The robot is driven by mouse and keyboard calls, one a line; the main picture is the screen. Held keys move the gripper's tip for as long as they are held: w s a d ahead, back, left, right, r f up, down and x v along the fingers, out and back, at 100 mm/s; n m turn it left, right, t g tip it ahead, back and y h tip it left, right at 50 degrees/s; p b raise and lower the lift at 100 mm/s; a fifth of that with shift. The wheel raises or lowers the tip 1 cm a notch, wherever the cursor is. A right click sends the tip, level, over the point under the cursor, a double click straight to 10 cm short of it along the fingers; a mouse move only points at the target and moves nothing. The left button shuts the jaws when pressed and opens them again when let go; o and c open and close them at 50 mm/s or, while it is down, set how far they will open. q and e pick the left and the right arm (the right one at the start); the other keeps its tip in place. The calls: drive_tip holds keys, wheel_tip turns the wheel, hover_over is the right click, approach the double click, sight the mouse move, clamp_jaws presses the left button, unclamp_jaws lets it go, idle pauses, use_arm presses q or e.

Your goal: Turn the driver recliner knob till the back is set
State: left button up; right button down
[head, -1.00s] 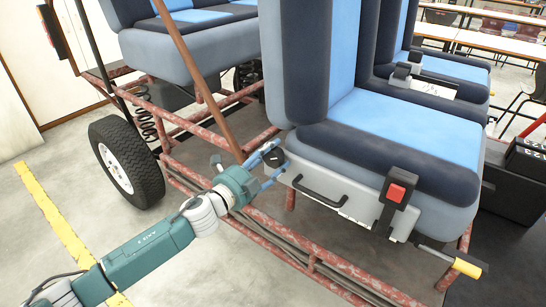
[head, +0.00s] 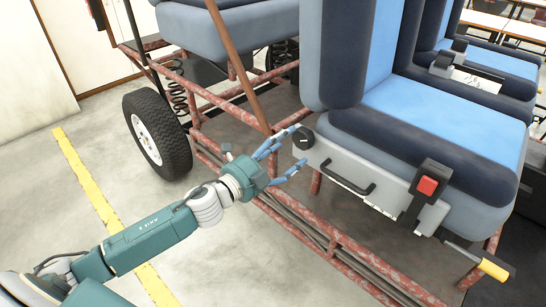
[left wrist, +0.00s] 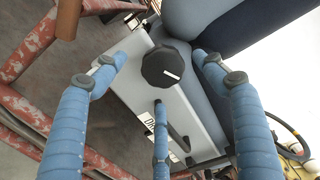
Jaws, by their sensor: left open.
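The black recliner knob (head: 303,138) sits at the rear end of the grey side panel (head: 345,172) of the driver seat (head: 430,115). In the left wrist view the knob (left wrist: 166,64) shows a white pointer line. My left gripper (head: 288,149) is open beside the knob, its blue fingers spread and pointing at it. In the left wrist view the fingers lie around the knob's near side with gaps, and none visibly touches it. The seat back (head: 350,55) looks close to upright. My right gripper is not in view.
A black handle (head: 347,179) and a red buckle (head: 427,186) are along the same seat side. A yellow-ended lever (head: 492,268) sticks out at the front. Rusty red frame tubes (head: 315,245) run below, and a brown slanted bar (head: 238,70) stands behind the gripper.

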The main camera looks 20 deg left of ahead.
use_arm(q)
drive_tip(key=v, duration=0.6)
idle(0.4)
